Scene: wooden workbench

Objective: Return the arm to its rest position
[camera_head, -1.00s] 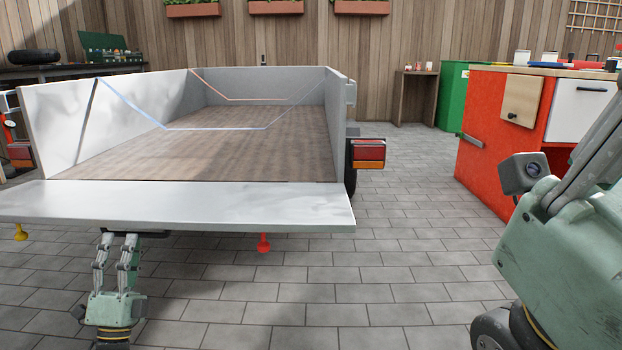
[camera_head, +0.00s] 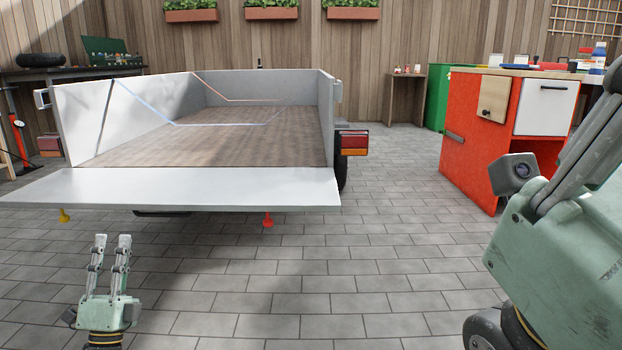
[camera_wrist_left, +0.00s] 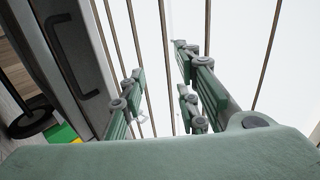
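My left gripper (camera_head: 112,240) is in the lower left of the head view, fingers pointing up with a gap between them. It is open and empty, in front of and below the lowered tailgate (camera_head: 190,187) of a trailer, apart from it. In the left wrist view, the spread green fingers (camera_wrist_left: 160,88) show with nothing between them. My right gripper (camera_head: 597,145) is at the right edge, large and close. Its grey fingers run up out of the picture, so its tips are hidden.
The trailer bed (camera_head: 230,140) is empty, with straps along its walls. A red cabinet (camera_head: 470,130) stands at right. Paved floor (camera_head: 330,270) is clear in the middle.

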